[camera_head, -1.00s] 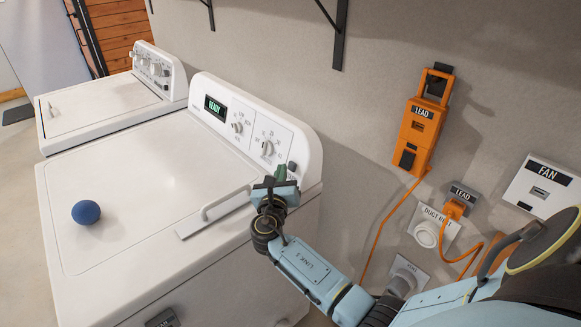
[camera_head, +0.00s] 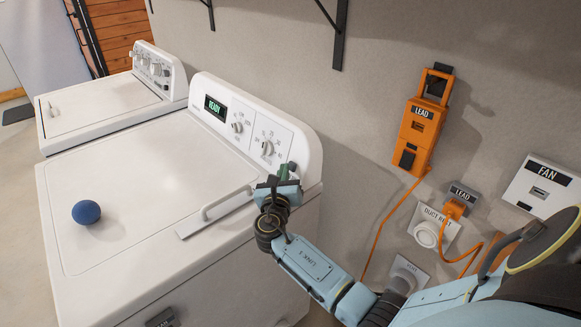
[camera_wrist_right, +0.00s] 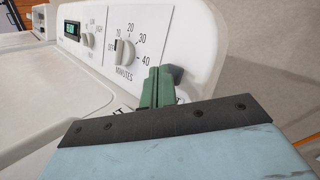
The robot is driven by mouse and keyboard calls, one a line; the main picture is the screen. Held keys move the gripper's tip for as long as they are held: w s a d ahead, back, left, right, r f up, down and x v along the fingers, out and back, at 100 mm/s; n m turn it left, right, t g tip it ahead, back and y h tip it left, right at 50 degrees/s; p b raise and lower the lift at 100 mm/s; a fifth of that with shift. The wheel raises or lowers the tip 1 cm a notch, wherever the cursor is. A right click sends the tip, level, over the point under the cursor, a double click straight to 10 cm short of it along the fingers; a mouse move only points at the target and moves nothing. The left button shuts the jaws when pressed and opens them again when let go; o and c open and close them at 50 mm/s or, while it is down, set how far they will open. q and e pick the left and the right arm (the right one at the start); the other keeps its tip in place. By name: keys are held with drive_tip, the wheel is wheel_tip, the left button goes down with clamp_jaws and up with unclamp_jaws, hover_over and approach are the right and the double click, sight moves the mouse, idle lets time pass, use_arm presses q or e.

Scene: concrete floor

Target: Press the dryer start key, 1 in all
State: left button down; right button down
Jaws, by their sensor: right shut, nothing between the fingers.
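The white dryer (camera_head: 140,190) has a control panel with a lit display (camera_head: 216,107) that reads READY. It also carries a timer knob (camera_head: 268,148), which shows in the right wrist view (camera_wrist_right: 124,51). A small dark grey key (camera_wrist_right: 177,73) sits at the panel's right end, partly hidden behind my fingers. My right gripper (camera_head: 284,172) is shut and empty, its green fingertips (camera_wrist_right: 157,76) right in front of that key. I cannot tell whether they touch it. My left gripper is not in view.
A blue ball (camera_head: 86,212) rests on the dryer top, left of a white handle (camera_head: 226,204). A second white machine (camera_head: 100,105) stands at the back left. Orange lead boxes (camera_head: 417,125), a cord and a FAN plate (camera_head: 543,188) are on the wall at right.

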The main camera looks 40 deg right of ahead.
drive_tip(key=shift+d+f, duration=0.15)
drive_tip(key=shift+d, duration=0.35)
idle(0.3)
idle(0.4)
drive_tip(key=shift+a+r+p, duration=0.3)
drive_tip(key=shift+a+p, duration=0.1)
drive_tip(key=shift+a, duration=0.5)
drive_tip(key=shift+s+a+r+p, duration=0.1)
drive_tip(key=shift+a+r+p, duration=0.15)
drive_tip(key=shift+a, duration=0.25)
drive_tip(key=shift+a+r+p, duration=0.1)
drive_tip(key=shift+a+p, duration=0.1)
drive_tip(key=shift+a, duration=0.3)
drive_tip(key=shift+s+a+r+p, duration=0.1)
drive_tip(key=shift+a+r+p, duration=0.15)
drive_tip(key=shift+a, duration=0.45)
drive_tip(key=shift+a+r+p, duration=0.15)
drive_tip(key=shift+a+p, duration=0.05)
drive_tip(key=shift+a, duration=0.5)
